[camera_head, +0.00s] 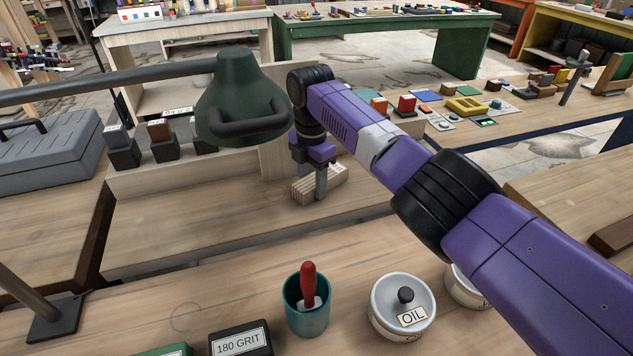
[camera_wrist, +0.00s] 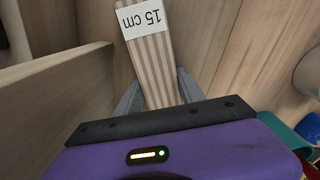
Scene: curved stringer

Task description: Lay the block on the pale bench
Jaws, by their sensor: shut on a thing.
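The block (camera_head: 322,187) is a pale wooden piece with fine stripes, low in the middle of the head view. It also shows in the wrist view (camera_wrist: 155,62), with a white label reading "15 cm" at its far end. My gripper (camera_head: 321,186) points down and is shut on the block, one finger on each side (camera_wrist: 157,95). The block is at or just above the near wooden worktop; I cannot tell if it touches. A pale wooden bench (camera_head: 143,28) stands at the back left, beside a green bench (camera_head: 465,48).
A dark green lamp (camera_head: 242,90) hangs left of my arm, partly in front of the worktop (camera_head: 190,220). A teal cup (camera_head: 308,316) and an oil tin (camera_head: 385,322) stand in front. Upright boards (camera_head: 275,120) rise behind the block. Small parts lie to the right.

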